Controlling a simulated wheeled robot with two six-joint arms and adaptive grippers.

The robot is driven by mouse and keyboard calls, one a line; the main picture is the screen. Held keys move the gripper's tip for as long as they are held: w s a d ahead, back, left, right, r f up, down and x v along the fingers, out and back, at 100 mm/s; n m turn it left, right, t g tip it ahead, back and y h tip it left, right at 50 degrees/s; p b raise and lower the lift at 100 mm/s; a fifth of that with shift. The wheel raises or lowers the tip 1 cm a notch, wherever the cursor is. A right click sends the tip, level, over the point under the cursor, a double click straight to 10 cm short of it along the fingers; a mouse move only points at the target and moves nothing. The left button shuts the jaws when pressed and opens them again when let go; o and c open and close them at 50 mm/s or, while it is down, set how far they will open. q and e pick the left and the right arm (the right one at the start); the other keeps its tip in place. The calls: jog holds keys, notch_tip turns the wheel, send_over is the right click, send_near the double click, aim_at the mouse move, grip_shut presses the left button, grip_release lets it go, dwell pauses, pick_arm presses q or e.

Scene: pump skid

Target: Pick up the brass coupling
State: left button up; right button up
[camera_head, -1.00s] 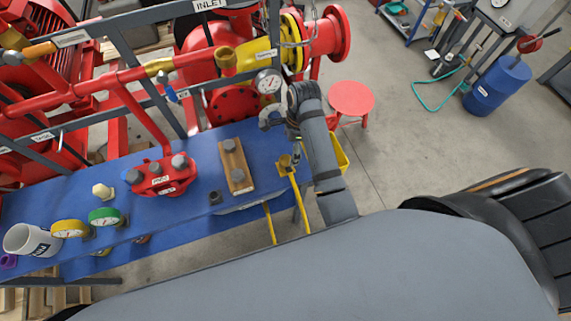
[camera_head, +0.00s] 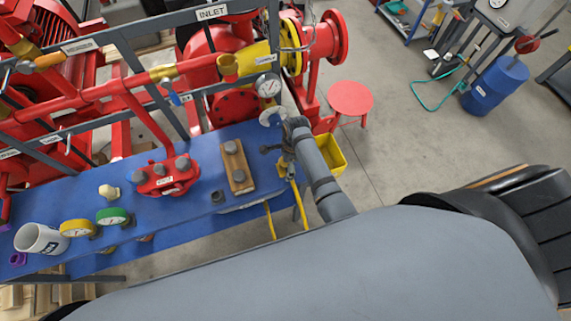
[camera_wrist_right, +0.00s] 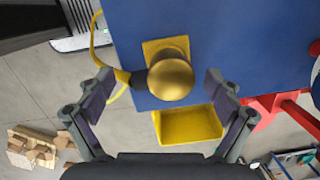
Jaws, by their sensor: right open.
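The brass coupling (camera_wrist_right: 171,78) is a round, domed piece on a yellow square base at the edge of the blue bench, in the right wrist view. My right gripper (camera_wrist_right: 159,84) is open, one finger on each side of the coupling. Whether a finger touches it cannot be told. In the head view my right gripper (camera_head: 277,152) is at the right end of the bench, and it and my arm mostly hide the coupling there. My left gripper is in neither view.
The blue bench (camera_head: 85,200) carries a red manifold (camera_head: 163,180), a wooden block with bolts (camera_head: 238,166), gauges and a mug (camera_head: 38,239). A yellow bin (camera_wrist_right: 190,125) sits below the bench edge. Red pump pipework and a gauge (camera_head: 268,86) stand behind.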

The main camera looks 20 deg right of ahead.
jog(key=c, duration=1.3)
jog(key=shift+c, duration=0.3)
jog(key=shift+w+r, duration=0.1)
